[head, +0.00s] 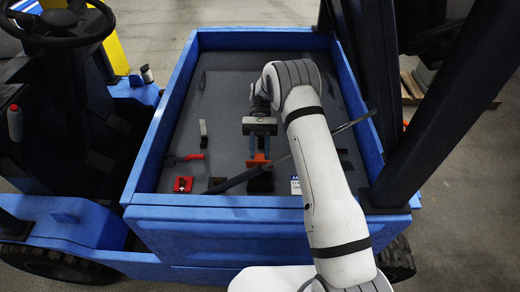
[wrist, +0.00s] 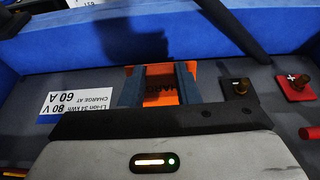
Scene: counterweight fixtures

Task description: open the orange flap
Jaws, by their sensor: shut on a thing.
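The orange flap (wrist: 163,97) is in the middle of the wrist view, with dark letters on it, partly upside down and partly covered. My gripper (wrist: 159,76) has one grey-blue finger on each side of it and is shut on it. In the head view the flap (head: 259,160) shows as a small orange patch at the fingertips of my gripper (head: 258,155), low in the blue-walled bay. How far the flap is tilted I cannot tell.
A white charge label (wrist: 75,104) lies left of the flap in the wrist view. A black terminal pad (wrist: 240,92) and a red plus pad (wrist: 296,85) lie right. The blue bay wall (head: 230,199) is close by. A dark bar (head: 235,180) crosses the bay near the flap.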

